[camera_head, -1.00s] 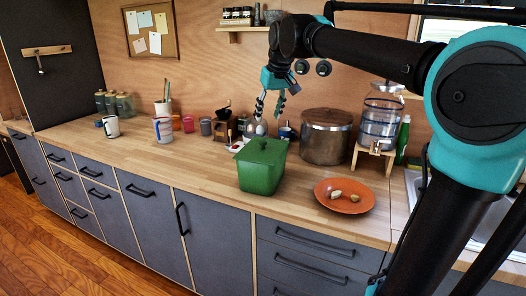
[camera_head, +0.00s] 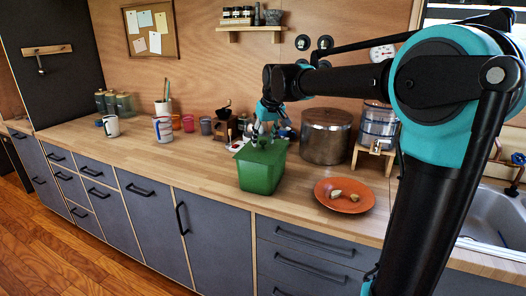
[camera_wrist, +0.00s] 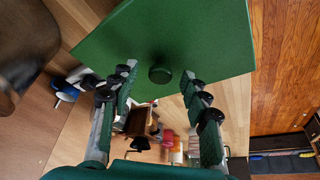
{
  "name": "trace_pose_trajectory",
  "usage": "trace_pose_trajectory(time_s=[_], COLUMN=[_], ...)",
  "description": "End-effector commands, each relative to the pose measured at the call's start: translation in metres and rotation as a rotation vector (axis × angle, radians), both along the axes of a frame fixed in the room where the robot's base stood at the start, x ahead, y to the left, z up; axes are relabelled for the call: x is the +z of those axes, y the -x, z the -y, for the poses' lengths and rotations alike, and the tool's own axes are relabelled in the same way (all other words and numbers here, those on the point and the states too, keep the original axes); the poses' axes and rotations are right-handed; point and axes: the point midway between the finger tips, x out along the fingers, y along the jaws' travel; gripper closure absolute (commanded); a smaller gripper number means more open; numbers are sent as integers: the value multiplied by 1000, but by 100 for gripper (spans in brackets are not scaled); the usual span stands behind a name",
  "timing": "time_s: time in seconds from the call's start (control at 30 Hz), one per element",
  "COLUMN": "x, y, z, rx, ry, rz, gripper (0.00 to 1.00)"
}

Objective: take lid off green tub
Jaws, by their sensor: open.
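The green tub (camera_head: 260,176) stands on the wooden counter with its green lid (camera_head: 262,151) on top. In the wrist view the lid (camera_wrist: 190,30) fills the upper middle, with its round dark green knob (camera_wrist: 160,74) near the fingertips. My gripper (camera_head: 264,139) is just above the lid, pointing down. In the wrist view my gripper (camera_wrist: 158,76) is open, with one finger on each side of the knob and a gap to each. Whether the fingers touch the lid cannot be told.
An orange plate (camera_head: 344,196) with small pale pieces lies right of the tub. A large brown pot (camera_head: 325,137) and a water dispenser (camera_head: 377,130) stand behind it. A wooden grinder (camera_head: 224,127) and cups are behind left. The counter (camera_head: 190,166) left of the tub is clear.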

Motion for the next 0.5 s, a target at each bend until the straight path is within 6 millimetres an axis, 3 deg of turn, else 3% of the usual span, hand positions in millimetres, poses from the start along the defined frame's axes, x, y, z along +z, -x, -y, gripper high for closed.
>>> trace_pose_trajectory(time_s=[0.2, 0.5], x=[0, 0], y=[0, 0], z=[0, 0], rx=[0, 0], ry=[0, 0], rz=[0, 0], gripper=[56, 93])
